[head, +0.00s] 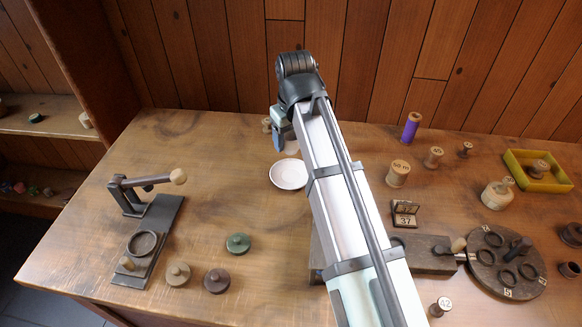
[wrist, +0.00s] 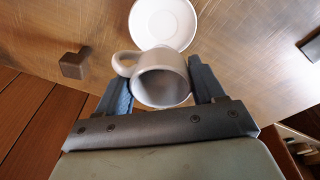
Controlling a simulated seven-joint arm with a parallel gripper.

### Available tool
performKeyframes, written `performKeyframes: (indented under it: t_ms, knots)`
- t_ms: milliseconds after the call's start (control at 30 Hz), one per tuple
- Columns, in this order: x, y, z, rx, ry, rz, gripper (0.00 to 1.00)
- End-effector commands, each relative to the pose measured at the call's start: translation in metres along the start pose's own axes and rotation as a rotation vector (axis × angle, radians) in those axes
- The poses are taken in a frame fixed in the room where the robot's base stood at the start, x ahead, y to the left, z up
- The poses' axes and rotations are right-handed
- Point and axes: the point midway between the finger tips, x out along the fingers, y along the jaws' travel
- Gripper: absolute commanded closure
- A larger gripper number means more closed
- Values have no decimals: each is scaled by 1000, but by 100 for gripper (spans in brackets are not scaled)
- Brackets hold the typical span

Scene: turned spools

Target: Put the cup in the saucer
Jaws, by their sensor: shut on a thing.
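In the wrist view a pale grey cup (wrist: 162,77) sits between the two fingers of my gripper (wrist: 162,85), which is shut on it. Its opening faces the camera and its handle points to the upper left. The white saucer (wrist: 163,12) lies on the table just beyond the cup and shows no contents. In the head view the saucer (head: 289,174) lies flat near the table's middle. My gripper (head: 282,140) is just behind it there, and the cup (head: 291,147) is mostly hidden by my arm. I cannot tell how high the cup is above the table.
A lever press (head: 150,215) stands at the left, with several turned lids near it. A purple spool (head: 411,127), wooden spools and a yellow tray (head: 515,180) are at the right. A round rack (head: 500,285) is at the front right. The table left of the saucer is clear.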

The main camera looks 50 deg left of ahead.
Motion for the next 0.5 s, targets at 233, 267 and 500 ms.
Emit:
performKeyframes:
  t_ms: [233,267,500]
  knots:
    - [30,-2,5,2,4,5,69]
    - [35,-2,6,2,3,5,69]
    - [60,-3,8,1,5,5,69]
